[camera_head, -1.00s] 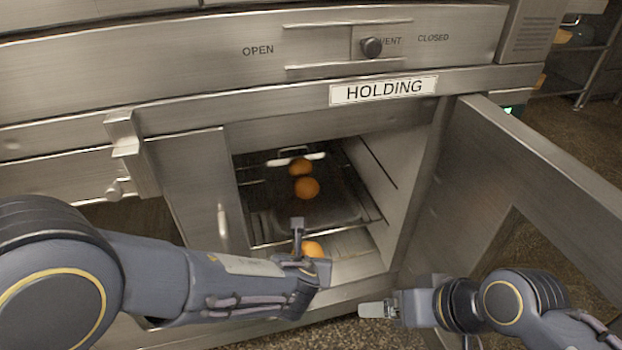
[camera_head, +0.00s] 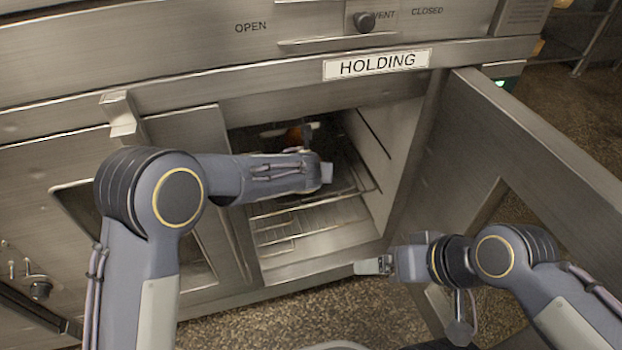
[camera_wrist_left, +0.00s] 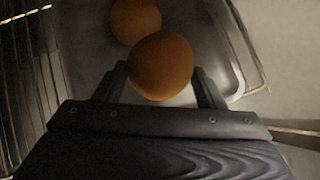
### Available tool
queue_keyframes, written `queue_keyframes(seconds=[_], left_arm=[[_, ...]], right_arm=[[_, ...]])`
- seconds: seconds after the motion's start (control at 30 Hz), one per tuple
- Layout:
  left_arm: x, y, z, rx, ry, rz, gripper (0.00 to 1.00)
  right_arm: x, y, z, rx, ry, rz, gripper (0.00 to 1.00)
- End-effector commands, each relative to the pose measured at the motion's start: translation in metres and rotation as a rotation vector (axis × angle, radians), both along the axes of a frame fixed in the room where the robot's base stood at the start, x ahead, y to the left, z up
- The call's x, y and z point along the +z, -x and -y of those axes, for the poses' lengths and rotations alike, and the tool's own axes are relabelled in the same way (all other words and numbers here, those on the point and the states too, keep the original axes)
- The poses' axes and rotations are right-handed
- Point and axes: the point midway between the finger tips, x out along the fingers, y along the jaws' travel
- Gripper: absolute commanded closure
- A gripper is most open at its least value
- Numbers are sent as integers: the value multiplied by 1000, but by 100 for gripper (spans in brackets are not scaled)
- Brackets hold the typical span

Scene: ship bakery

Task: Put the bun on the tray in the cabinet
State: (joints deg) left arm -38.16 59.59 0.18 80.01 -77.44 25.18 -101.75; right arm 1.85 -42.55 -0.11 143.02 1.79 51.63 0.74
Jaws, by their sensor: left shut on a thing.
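An orange-brown round bun (camera_wrist_left: 160,66) is held between the fingers of my left gripper (camera_wrist_left: 160,82) in the left wrist view. My left gripper is inside the open cabinet, above the tray (camera_wrist_left: 228,50). A second bun (camera_wrist_left: 135,20) lies beyond the held one on the tray. I cannot tell whether the held bun touches the tray. In the head view my left arm hides most of the tray, and one bun (camera_head: 294,137) shows partly behind the gripper. My right gripper (camera_head: 371,265) is outside, in front of the cabinet; its finger gap is unclear.
The cabinet, labelled HOLDING (camera_head: 376,63), has its door (camera_head: 540,150) swung open to the right. A wire rack (camera_head: 315,217) shows below the tray level. The right inner wall (camera_head: 378,150) stands beside my left gripper. Open floor lies in front.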

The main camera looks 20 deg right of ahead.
Motion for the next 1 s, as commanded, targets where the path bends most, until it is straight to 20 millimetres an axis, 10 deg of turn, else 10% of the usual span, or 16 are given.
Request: queue_keyframes(seconds=[0.17,0.6,0.63,0.77,1.0], left_arm=[[-36,1,-1,0,-2,0,59],[-40,1,-1,1,-1,0,59],[-39,1,-1,1,-1,0,32],[-38,1,-1,1,-2,0,15],[-38,1,-1,1,-2,0,14]], right_arm=[[-29,0,0,0,0,-1,15],[-31,0,0,0,0,0,15],[-30,0,0,0,0,0,15],[-30,0,0,0,0,0,15],[-30,0,0,0,0,0,15]])
